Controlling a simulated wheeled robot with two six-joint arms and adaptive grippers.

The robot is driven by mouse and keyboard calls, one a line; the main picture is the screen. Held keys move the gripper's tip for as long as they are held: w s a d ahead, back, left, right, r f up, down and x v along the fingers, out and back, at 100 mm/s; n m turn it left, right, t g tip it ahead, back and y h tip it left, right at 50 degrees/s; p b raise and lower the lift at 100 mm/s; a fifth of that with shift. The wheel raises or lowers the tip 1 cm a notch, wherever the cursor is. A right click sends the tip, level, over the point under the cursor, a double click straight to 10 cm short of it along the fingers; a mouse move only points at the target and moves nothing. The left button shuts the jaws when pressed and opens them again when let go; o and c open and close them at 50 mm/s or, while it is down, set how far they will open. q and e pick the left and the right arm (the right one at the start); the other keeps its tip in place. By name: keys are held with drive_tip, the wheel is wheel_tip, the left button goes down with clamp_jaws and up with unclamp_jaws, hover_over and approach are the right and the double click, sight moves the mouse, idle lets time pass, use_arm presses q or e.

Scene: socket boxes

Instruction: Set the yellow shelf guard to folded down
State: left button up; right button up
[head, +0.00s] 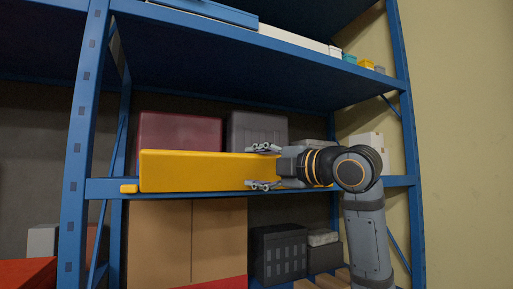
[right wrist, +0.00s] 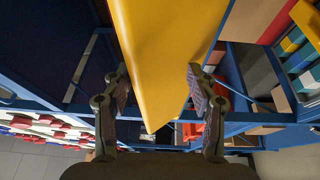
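The yellow shelf guard (head: 195,171) is a long yellow bar along the front of the middle shelf, standing up above the blue beam. A small yellow block (head: 129,188) sits on the beam at its left end. My right gripper (head: 264,167) is at the guard's right end, one finger near its top edge and one near its bottom edge. In the right wrist view the guard (right wrist: 165,50) runs between the spread fingers (right wrist: 158,92). The fingers look open around it; whether either one touches is unclear. My left gripper is not in view.
Behind the guard stand a dark red box (head: 180,130) and a grey box (head: 256,128). Below are cardboard boxes (head: 218,240) and a dark crate (head: 278,254). A blue upright (head: 78,165) stands left of the guard, another (head: 408,140) right of my arm.

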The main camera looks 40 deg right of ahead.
sight(256, 154)
drive_tip(key=r, duration=0.5)
drive_tip(key=shift+s+a, duration=0.2)
drive_tip(key=shift+a, duration=0.1)
drive_tip(key=shift+w+d, duration=0.1)
drive_tip(key=shift+d, duration=0.05)
drive_tip(key=shift+f, duration=0.1)
